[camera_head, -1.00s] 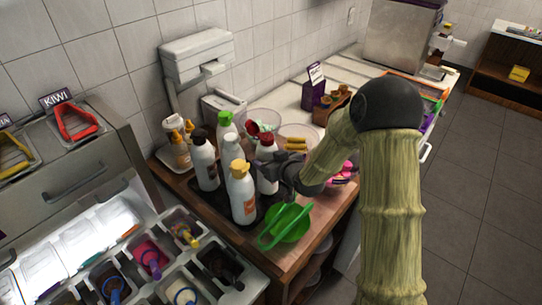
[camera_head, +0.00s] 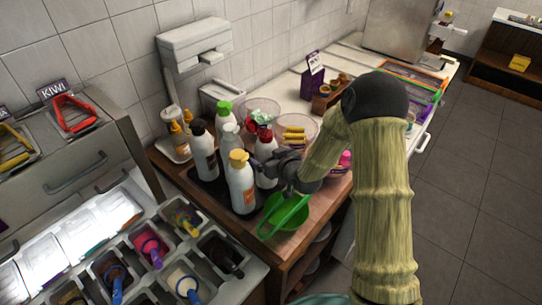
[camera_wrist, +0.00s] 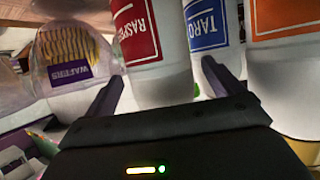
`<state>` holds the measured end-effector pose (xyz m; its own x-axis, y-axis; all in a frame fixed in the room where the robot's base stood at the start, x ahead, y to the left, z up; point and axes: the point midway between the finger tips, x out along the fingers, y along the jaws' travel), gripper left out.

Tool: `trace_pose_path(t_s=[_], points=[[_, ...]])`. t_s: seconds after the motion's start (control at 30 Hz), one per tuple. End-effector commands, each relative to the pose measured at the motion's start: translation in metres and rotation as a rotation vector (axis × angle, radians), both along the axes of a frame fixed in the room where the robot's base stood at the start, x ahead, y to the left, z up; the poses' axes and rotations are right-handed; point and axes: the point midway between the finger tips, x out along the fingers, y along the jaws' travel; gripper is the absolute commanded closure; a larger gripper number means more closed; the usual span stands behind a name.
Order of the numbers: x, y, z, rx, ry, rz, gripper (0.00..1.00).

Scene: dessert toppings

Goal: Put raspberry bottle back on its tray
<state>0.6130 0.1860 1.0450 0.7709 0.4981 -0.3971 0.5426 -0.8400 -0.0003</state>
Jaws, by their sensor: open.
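The raspberry bottle (camera_head: 266,172) is white with a dark red cap and stands upright among the other bottles at the right side of the dark tray (camera_head: 209,190). In the wrist view its red label (camera_wrist: 136,35) is between my fingers, nearer the left one. My gripper (camera_head: 281,164) is open at the bottle's right side; its two fingers also show in the wrist view (camera_wrist: 160,86). I cannot tell whether a finger touches the bottle. The bottle's base is partly hidden, so its exact seat on the tray is unclear.
The taro bottle (camera_wrist: 207,25) stands close by, with an orange-label bottle (camera_wrist: 285,20) at its right. A yellow-capped bottle (camera_head: 242,185) stands in front. A green scoop and bowl (camera_head: 287,213) sit below my gripper. A wafers tub (camera_wrist: 75,60) is at left.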

Motion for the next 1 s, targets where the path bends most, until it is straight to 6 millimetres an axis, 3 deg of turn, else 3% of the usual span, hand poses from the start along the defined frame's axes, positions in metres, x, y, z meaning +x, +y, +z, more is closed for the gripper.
trace_pose_path(t_s=[0.23,0.73,1.0], points=[[-0.016,-0.012,0.008,0.0,-0.002,-0.003,0.08],[-0.079,-0.056,0.041,0.0,-0.002,-0.008,0.08],[-0.092,-0.062,0.048,0.0,-0.001,-0.004,0.08]])
